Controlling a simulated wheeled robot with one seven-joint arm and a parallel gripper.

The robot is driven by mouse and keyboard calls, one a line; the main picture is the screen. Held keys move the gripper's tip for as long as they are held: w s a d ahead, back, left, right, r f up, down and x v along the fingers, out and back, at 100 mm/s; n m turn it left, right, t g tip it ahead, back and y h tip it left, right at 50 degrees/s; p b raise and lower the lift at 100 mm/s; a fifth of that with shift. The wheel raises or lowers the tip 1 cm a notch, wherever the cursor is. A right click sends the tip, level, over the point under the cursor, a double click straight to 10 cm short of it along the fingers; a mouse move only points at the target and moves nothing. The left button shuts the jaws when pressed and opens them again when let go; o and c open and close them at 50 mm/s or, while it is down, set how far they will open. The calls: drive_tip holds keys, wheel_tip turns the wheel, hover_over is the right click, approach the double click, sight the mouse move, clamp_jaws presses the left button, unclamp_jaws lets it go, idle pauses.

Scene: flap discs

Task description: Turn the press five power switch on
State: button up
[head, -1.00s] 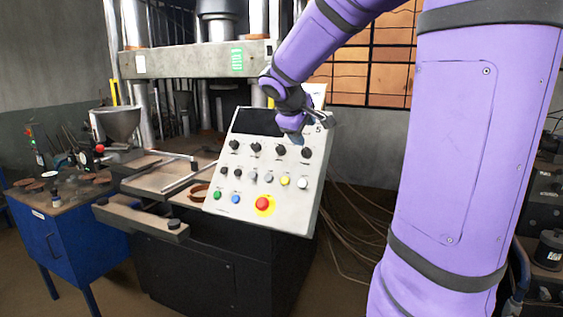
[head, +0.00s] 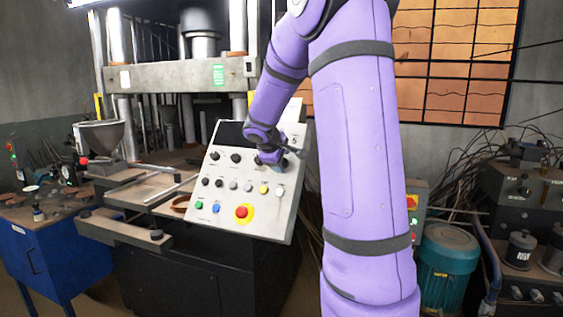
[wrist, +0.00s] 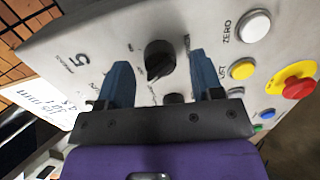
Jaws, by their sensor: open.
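The press five control panel (head: 205,187) is a tilted light box with a "5" at its upper right corner. In the wrist view a black rotary knob (wrist: 160,58), closest to that "5" of the knobs in sight, has small marks around it too blurred to read. My gripper (wrist: 160,62) is open, with one blue finger on each side of this knob and gaps on both sides. Contact cannot be told. In the head view my gripper (head: 274,157) is at the right end of the knob row and hides most of that knob.
Other black knobs (head: 236,158) sit to the left in the row. Below are small buttons, a yellow button (wrist: 242,69), a white ZERO button (wrist: 254,25) and a red emergency button (head: 241,212). A blue table (head: 60,240) stands left; a teal motor (head: 447,262) stands right.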

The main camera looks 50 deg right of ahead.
drive_tip(key=shift+w+d+f, duration=0.1)
drive_tip(key=shift+d+f, duration=0.3)
drive_tip(key=c, duration=0.9)
drive_tip(key=shift+m, duration=0.4)
drive_tip(key=m, duration=0.5)
drive_tip(key=shift+y, duration=0.3)
drive_tip(key=m, duration=0.5)
drive_tip(key=shift+m+t, duration=0.3)
drive_tip(key=shift+t, duration=0.1)
